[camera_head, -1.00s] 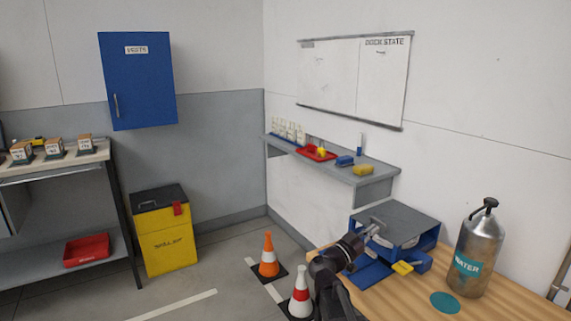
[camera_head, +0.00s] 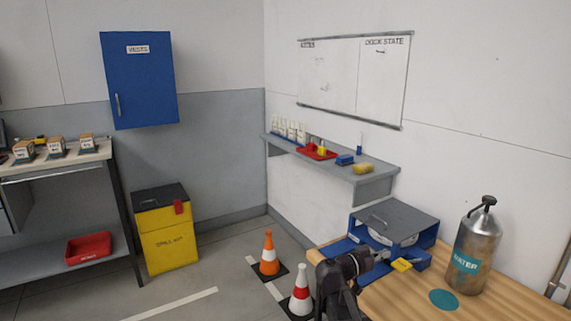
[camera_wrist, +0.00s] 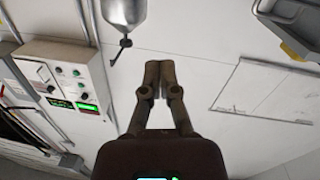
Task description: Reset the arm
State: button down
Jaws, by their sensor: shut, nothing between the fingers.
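My gripper (camera_head: 384,256) is in front of the blue box with a grey lid (camera_head: 397,219) on the wooden table. In the wrist view its fingers (camera_wrist: 162,80) are together with nothing between them. That view looks tilted toward the white wall, with the whiteboard (camera_wrist: 265,90) at right and the metal water flask (camera_wrist: 124,12) at the top. A yellow tag (camera_head: 402,264) shows just right of the gripper at the box front. I cannot tell whether the gripper touches the box.
The water flask (camera_head: 475,250) stands on the table (camera_head: 500,300) right of the box, beside a round teal mat (camera_head: 444,300). Two cones (camera_head: 269,256) stand on the floor left of the table. A wall shelf (camera_head: 375,173) holds bottles and a red tray. A control panel (camera_wrist: 65,80) shows in the wrist view.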

jog(key=s+a+f+n+g+y, duration=0.25)
jog(key=s+f+y, duration=0.25)
jog(key=f, duration=0.3)
jog(key=s+a+f+n+g+y, duration=0.2)
jog(key=s+f+n+g+y, duration=0.15)
jog(key=f+y, duration=0.35)
jog(key=s+a+f+n+y, duration=0.3)
jog(key=s+a+n+y, duration=0.15)
jog(key=a, duration=0.25)
jog(key=s+f+g+b, duration=0.1)
jog(key=s+f+b, duration=0.2)
jog(key=f+b, duration=0.7)
notch_tip(320, 180, up, 29)
jog(key=p, duration=2.9)
jog(key=shift+d+r, duration=0.2)
jog(key=shift+s+f+n+h, duration=0.1)
jog(key=shift+n+h, duration=0.15)
